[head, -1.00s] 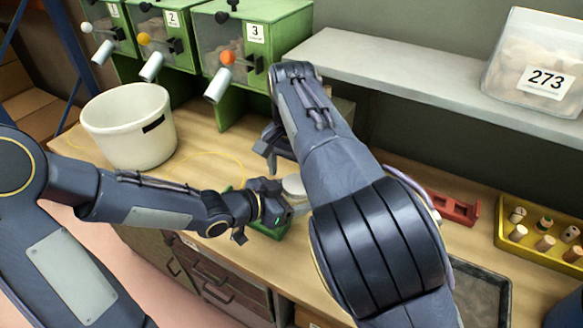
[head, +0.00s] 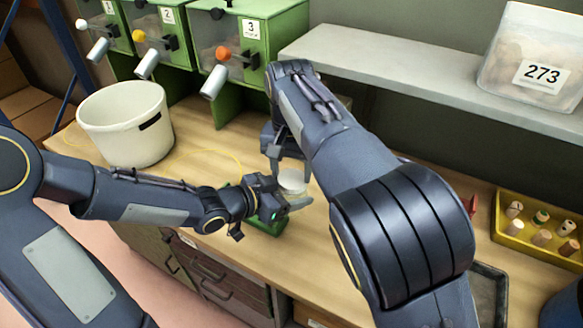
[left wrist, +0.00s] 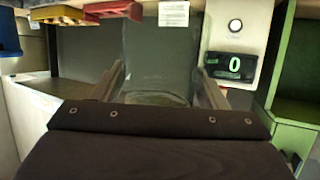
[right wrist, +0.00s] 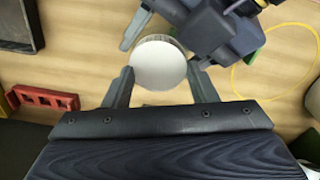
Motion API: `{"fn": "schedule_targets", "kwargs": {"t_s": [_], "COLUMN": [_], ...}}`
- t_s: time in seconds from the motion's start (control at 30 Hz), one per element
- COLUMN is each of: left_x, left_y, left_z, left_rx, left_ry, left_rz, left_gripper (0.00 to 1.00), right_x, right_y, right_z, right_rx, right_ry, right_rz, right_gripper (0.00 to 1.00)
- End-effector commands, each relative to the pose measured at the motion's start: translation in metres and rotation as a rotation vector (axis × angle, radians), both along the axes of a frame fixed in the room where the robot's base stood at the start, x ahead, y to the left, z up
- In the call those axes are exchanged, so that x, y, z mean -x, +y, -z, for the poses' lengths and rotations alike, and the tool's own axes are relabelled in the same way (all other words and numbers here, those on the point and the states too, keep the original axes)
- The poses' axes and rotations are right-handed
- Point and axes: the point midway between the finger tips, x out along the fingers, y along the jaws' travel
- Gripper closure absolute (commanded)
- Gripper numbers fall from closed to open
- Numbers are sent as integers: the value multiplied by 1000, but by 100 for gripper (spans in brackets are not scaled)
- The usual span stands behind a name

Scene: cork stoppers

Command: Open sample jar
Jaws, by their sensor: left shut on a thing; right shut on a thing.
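The sample jar is a clear glass jar (left wrist: 160,50) held upright between the fingers of my left gripper (left wrist: 160,88). In the head view my left gripper (head: 296,205) reaches in from the left, low over the bench. The jar's pale round lid (right wrist: 159,65) shows from above in the right wrist view, between the fingertips of my right gripper (right wrist: 159,80). My right gripper is shut on the lid from above, and the lid (head: 292,176) still sits at the jar's top in the head view. Part of the jar is hidden by my grippers.
A white bucket (head: 125,125) stands at left below green numbered dispensers (head: 250,30). A yellow tray (head: 508,229) of corks and a dark tray (head: 490,290) lie at right. A red rack (right wrist: 45,98) and a scale reading 0 (left wrist: 230,66) are nearby. A grey shelf (head: 400,75) overhangs behind.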

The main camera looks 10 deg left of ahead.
Motion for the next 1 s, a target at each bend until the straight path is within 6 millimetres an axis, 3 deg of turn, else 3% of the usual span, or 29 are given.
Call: {"fn": "schedule_targets", "kwargs": {"t_s": [0.03, 0.17, 0.2, 0.37, 0.57, 0.8, 1.0], "left_x": [0, 0, 0, 0, -1, 0, 0], "left_y": [-11, -11, -11, -11, -10, -9, -8], "left_z": [-12, -12, -12, -12, -13, -10, -8], "left_rx": [17, 16, 17, 16, 18, 18, 16], "left_ry": [-35, -35, -35, -35, -37, -30, -25], "left_rz": [26, 26, 27, 26, 24, 22, 19], "left_gripper": [97, 97, 97, 97, 97, 97, 97], "right_x": [3, 3, 3, 3, 2, 2, 2], "right_y": [8, 8, 8, 7, 7, 5, 1], "right_z": [6, 6, 5, 6, 0, -33, -46], "right_rx": [-11, -11, -11, -10, -11, -14, -15], "right_ry": [7, 7, 7, 8, 8, 5, 5], "right_rz": [-9, -8, -8, -6, -4, -6, -11], "right_gripper": [75, 75, 47, 26, 26, 26, 25]}}
